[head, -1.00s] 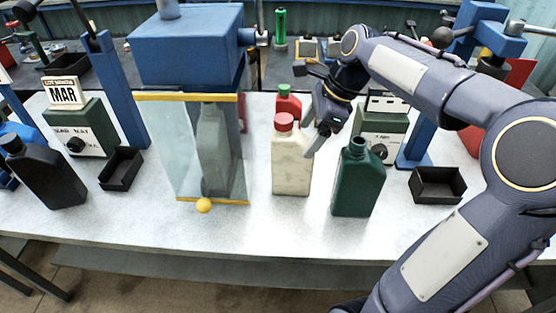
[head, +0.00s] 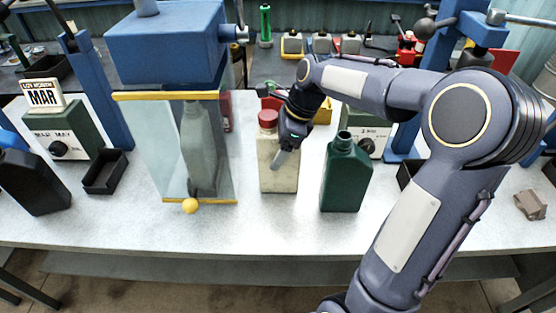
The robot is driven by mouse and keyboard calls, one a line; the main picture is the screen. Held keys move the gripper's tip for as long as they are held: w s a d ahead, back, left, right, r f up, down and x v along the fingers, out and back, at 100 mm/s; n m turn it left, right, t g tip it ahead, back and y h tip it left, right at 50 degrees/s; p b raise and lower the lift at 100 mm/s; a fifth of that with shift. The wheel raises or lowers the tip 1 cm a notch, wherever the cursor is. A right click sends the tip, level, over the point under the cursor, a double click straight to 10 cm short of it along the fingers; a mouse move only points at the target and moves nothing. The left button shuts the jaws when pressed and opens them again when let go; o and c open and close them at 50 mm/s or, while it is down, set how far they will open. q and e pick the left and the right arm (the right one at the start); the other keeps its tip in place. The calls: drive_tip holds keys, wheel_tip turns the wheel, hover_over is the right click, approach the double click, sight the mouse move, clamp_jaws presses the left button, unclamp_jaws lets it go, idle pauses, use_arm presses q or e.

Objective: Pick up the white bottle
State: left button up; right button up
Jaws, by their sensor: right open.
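The white bottle (head: 270,178), off-white with a red cap (head: 268,119), stands upright on the light table right of the glass-fronted cabinet. My right gripper (head: 281,157) is at the bottle's upper right, pointing down and left. One fingertip shows in front of the bottle's upper body; the other finger is hidden. The jaws are open, and I cannot tell whether they touch the bottle. My left gripper is out of view.
A green uncapped bottle (head: 346,180) stands close right of the white one. A black bottle (head: 35,185) and black tray (head: 105,172) are farther left. The table front is clear.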

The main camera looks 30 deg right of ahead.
clamp_jaws()
drive_tip(key=shift+r, duration=0.1)
idle(0.4)
drive_tip(key=shift+r, duration=0.1)
